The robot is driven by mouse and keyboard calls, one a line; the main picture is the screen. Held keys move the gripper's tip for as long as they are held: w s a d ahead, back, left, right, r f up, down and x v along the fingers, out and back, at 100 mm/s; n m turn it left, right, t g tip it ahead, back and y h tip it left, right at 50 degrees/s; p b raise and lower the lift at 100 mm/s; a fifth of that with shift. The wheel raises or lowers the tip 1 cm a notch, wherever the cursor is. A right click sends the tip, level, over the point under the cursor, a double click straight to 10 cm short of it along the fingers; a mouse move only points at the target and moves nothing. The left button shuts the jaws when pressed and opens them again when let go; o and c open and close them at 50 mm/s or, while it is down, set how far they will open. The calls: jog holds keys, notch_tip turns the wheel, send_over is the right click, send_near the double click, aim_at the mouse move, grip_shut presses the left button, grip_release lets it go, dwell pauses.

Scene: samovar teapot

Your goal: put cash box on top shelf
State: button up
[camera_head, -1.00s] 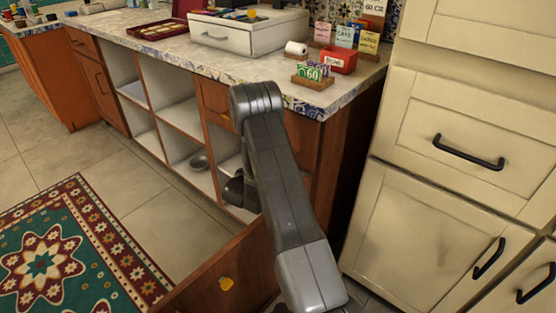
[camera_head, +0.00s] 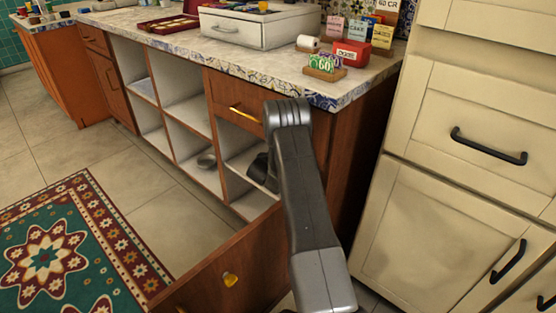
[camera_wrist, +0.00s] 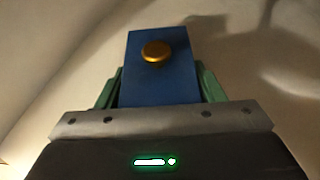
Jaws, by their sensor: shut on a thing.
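The cash box (camera_wrist: 155,80) shows in the wrist view as a blue box with a round gold knob on its face. My gripper (camera_wrist: 158,92) is shut on it, with a green finger at each side. In the head view my gripper's dark body (camera_head: 260,168) is at the opening of the right-hand cabinet compartment, below the drawer. The fingers and cash box are hidden there. A pale shelf (camera_head: 238,163) shows beside the gripper. The wrist view shows plain pale surfaces around the box; I cannot tell whether it touches one.
The cabinet door (camera_head: 235,268) stands open in front of the compartment. The countertop (camera_head: 190,38) carries a white drawer box (camera_head: 235,30) and a red box (camera_head: 352,53). Cream cabinets (camera_head: 440,170) stand close on the right.

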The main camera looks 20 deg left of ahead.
jog(key=shift+r, duration=0.1)
jog(key=o, duration=1.1)
jog(key=shift+s+r, duration=0.15)
jog(key=shift+s, duration=0.05)
jog(key=p+v, duration=0.3)
jog(key=v, duration=0.8)
jog(key=shift+s, duration=0.3)
